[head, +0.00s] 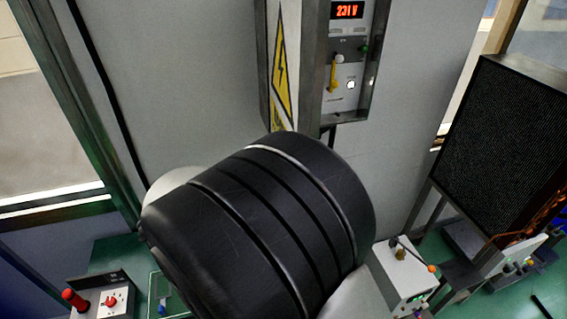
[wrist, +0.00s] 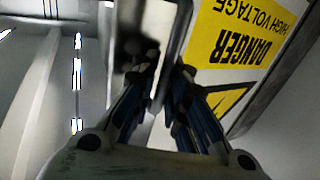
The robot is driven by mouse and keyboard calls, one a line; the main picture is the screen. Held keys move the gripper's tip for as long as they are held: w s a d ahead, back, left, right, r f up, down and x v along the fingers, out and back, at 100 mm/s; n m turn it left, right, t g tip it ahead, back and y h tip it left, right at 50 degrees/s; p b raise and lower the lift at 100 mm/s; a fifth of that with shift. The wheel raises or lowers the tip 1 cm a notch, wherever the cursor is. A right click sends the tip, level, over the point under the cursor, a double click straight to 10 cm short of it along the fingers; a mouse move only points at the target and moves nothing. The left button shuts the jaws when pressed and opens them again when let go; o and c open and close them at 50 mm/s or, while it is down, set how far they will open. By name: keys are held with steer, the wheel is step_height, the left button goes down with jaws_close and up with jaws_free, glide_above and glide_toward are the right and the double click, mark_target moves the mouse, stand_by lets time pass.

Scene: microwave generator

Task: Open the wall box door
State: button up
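The wall box (head: 345,95) is at the top centre of the head view, with its lit panel exposed. A grey panel with a yellow lightning sign (head: 283,70), seemingly the box door, stands at its left, strongly foreshortened. In the wrist view, the yellow DANGER HIGH VOLTAGE sign (wrist: 248,35) appears upside down at the upper right. My gripper (wrist: 166,75) has its fingers apart on either side of a narrow pale strip, perhaps the door edge or a handle. I cannot tell whether they touch it. My arm hides the gripper in the head view.
A red display reading 231 V (head: 347,10) and a yellow lever (head: 333,75) are on the exposed panel. A black mesh panel (head: 500,140) stands at the right. A white device (head: 403,272) and a red-knobbed control box (head: 105,300) are below.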

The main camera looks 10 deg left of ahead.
steer(key=shift+o, duration=1.3)
steer(key=shift+s, duration=0.1)
steer(key=shift+o, duration=0.4)
steer(key=v, duration=1.2)
steer(key=shift+a, duration=0.1)
